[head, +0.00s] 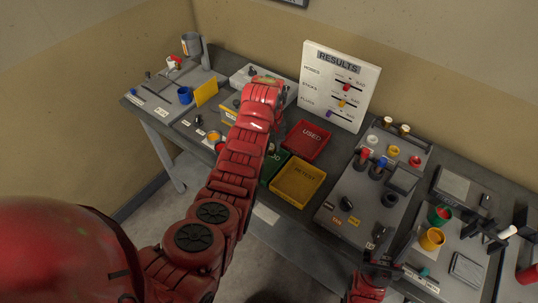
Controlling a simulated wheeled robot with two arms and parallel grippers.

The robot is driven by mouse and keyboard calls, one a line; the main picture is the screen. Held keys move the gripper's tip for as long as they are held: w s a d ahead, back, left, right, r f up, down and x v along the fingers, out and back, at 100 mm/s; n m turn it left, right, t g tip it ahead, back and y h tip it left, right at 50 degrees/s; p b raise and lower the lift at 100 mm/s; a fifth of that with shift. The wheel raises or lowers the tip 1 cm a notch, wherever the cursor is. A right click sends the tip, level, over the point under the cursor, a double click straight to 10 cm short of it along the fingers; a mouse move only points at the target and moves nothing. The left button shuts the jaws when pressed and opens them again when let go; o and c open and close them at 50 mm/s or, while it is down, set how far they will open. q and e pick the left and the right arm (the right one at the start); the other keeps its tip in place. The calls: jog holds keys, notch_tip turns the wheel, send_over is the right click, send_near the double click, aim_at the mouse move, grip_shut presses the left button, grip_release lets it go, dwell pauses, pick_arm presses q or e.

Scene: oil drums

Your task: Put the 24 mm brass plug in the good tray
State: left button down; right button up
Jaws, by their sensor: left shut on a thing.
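The green tray (272,168), its lettering partly hidden and ending in "OD", sits on the table beside the yellow tray, partly behind my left arm. My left gripper (257,80) is at the far end of that arm, over the back of the table near a grey block. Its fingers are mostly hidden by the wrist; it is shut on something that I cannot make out. My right gripper (376,256) is low at the front edge of the right-hand panel, small and dark; its jaws are unclear. I cannot pick out the 24 mm brass plug.
A red tray marked USED (306,140) and a yellow tray marked RETEST (298,183) lie right of my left arm. A white RESULTS board (339,84) stands behind. A grey panel (345,195) with several small parts is to the right. An orange cup (432,239) stands further right.

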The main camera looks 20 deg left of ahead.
aim_at(269, 149)
pick_arm(q)
jog(key=shift+w+a+r+p, duration=0.15)
jog(key=shift+w+a+p, duration=0.25)
jog(key=shift+w+a, duration=0.2)
jog(key=shift+f, duration=0.2)
notch_tip(269, 149, down, 2)
jog(key=shift+f+p, duration=0.1)
jog(key=shift+p, duration=0.25)
jog(key=shift+w+f, duration=0.1)
jog(key=shift+f, duration=0.4)
jog(key=shift+d, duration=0.1)
jog(key=shift+f, duration=0.15)
jog(key=shift+c, duration=2.1)
grip_release()
